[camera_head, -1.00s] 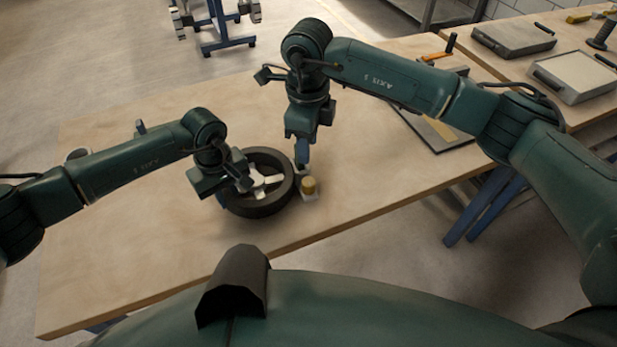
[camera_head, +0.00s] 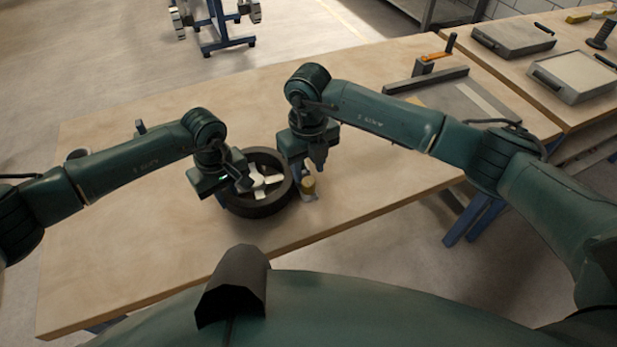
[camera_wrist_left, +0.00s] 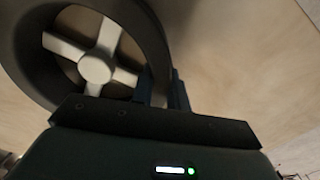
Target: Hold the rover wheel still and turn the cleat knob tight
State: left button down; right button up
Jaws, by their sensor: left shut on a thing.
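The rover wheel (camera_head: 277,204) is a dark ring with pale spokes, lying on the wooden bench. It also shows in the left wrist view (camera_wrist_left: 154,29) with a round white hub. My left gripper (camera_wrist_left: 163,88) is shut on the wheel's rim; in the head view it (camera_head: 240,183) covers the wheel's left side. The cleat knob (camera_head: 308,186) is a small tan cylinder on a pale block at the wheel's right side. My right gripper (camera_head: 306,172) points down right at the knob, its fingers partly hidden; I cannot tell whether it touches the knob or how wide it is.
The bench (camera_head: 130,255) is clear to the left and in front of the wheel. Grey cases (camera_head: 575,77) rest on a second bench. A cup-like thing stands behind my left arm.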

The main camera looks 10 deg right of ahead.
aim_at(308, 181)
jog(key=shift+f, duration=2.25)
jog(key=c, duration=0.7)
jog(key=shift+m, duration=0.4)
jog(key=m, duration=0.4)
jog(key=shift+m, duration=2.8)
